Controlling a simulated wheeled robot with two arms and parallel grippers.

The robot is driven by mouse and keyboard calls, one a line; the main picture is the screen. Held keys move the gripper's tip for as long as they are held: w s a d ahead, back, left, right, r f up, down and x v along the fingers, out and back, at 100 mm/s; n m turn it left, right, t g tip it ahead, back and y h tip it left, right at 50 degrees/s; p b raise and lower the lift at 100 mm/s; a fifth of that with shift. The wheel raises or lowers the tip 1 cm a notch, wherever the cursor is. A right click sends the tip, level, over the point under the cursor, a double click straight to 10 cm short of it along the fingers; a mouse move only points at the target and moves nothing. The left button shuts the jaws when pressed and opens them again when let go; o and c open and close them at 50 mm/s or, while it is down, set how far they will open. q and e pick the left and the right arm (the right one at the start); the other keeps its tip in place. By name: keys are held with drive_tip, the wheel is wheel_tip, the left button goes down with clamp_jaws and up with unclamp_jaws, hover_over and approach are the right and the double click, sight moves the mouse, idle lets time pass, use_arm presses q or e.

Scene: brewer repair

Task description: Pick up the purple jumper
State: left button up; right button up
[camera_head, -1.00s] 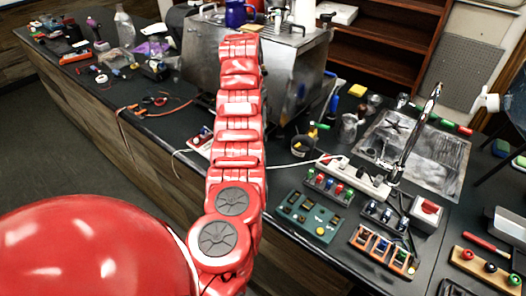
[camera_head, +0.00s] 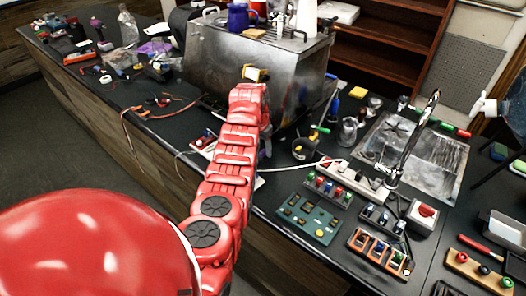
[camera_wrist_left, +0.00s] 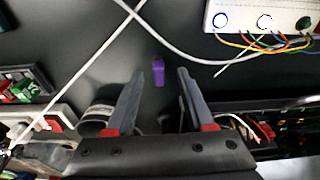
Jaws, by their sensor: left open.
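The purple jumper (camera_wrist_left: 158,72) is a small upright-looking purple piece on the black surface in the left wrist view. My left gripper (camera_wrist_left: 160,76) is open, with its two dark fingers on either side of the jumper in that picture. The gap between the fingers is empty, and I cannot tell how far above the jumper they are. In the head view my red left arm reaches over the bench towards the metal brewer (camera_head: 255,55); its gripper is mostly hidden behind the arm. I cannot make out the jumper there. My right gripper is not in view.
White cables (camera_wrist_left: 182,48) cross the surface close to the jumper. A white board with coloured wires (camera_wrist_left: 262,22) lies at the upper right. A dark cylindrical object (camera_wrist_left: 97,122) is beside the left finger. The bench also holds a power strip (camera_head: 352,174) and a green board (camera_head: 307,218).

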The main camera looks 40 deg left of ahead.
use_arm(q)
drive_tip(key=shift+w+f, duration=0.1)
drive_tip(key=shift+f, duration=0.45)
clamp_jaws()
